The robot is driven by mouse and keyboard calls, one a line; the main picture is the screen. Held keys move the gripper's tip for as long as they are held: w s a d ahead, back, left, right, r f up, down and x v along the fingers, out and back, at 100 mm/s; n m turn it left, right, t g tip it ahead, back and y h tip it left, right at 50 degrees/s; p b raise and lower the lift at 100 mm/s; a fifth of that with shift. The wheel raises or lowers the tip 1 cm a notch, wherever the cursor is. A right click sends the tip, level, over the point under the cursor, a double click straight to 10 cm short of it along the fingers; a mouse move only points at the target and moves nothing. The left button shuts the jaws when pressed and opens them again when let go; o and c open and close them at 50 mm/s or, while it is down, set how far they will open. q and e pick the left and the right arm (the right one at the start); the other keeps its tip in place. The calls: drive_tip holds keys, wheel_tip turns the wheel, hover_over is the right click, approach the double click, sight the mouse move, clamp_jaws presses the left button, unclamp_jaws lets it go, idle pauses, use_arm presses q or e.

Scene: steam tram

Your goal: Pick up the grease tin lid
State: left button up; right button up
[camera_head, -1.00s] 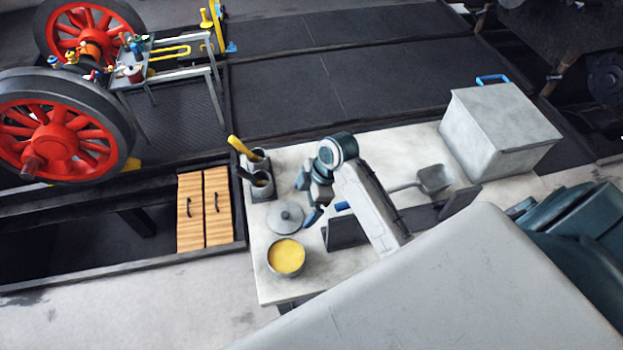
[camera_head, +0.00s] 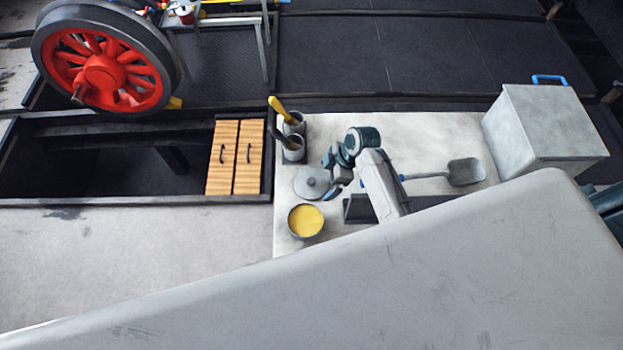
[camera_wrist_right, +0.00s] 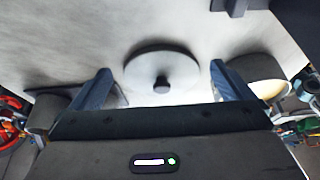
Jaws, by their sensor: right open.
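The grease tin lid (camera_head: 311,183) is a round grey disc with a dark knob, lying flat on the pale table. The open grease tin (camera_head: 306,221), filled with yellow grease, stands just in front of it. My right gripper (camera_head: 334,186) is at the lid's right edge in the head view. In the right wrist view, the lid (camera_wrist_right: 161,72) lies between and beyond my two open fingers (camera_wrist_right: 160,82), with its knob centred. The fingers hold nothing. Whether they touch the lid I cannot tell. My left gripper is out of view.
Two grey cups (camera_head: 294,148) with a yellow-handled and a dark-handled tool stand behind the lid. A grey scoop (camera_head: 466,172) and a lidded grey box (camera_head: 545,130) are on the right. A large pale surface fills the foreground.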

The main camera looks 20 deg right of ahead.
drive_tip(key=shift+a+f, duration=0.4)
drive_tip(key=shift+f, duration=0.25)
drive_tip(key=shift+w+d+f, duration=0.1)
drive_tip(key=shift+w+f, duration=0.05)
drive_tip(key=shift+f, duration=0.05)
drive_tip(key=c, duration=0.8)
drive_tip(key=shift+r, duration=0.1)
